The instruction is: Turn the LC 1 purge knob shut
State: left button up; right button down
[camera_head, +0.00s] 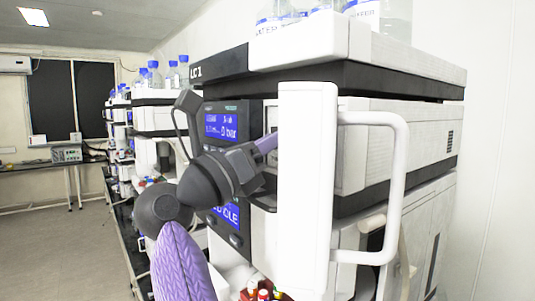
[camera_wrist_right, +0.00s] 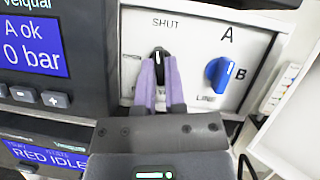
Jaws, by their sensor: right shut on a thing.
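The black purge knob (camera_wrist_right: 159,55) sits on the white panel (camera_wrist_right: 195,35) under the word SHUT in the right wrist view. A pale mark shows near its top; the knob looks roughly upright. My right gripper (camera_wrist_right: 160,72) has its two purple fingers on either side of the knob, shut on it. In the head view my right gripper (camera_head: 266,144) reaches the front of the LC 1 stack (camera_head: 225,62), and the knob is hidden there behind the fingers and the white door edge. My left gripper is not in view.
A blue knob (camera_wrist_right: 218,75) between A and B is close to the right of my fingers. Displays (camera_wrist_right: 33,45) with buttons are at the left. The open white door (camera_head: 305,180) with its handle stands beside my gripper. Bottles (camera_head: 290,12) stand on top.

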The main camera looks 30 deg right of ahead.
jog(key=shift+m+g+b, duration=0.6)
jog(key=shift+m+g, duration=0.3)
jog(key=shift+m, duration=1.4)
jog(key=c, duration=0.7)
grip_release()
jog(key=shift+w, duration=0.1)
jog(key=b+v, duration=0.2)
jog(key=v, duration=0.8)
jog(key=shift+f+b, duration=0.2)
jog(key=shift+b, duration=0.15)
jog(key=shift+d+h, duration=0.1)
jog(key=shift+h, duration=0.2)
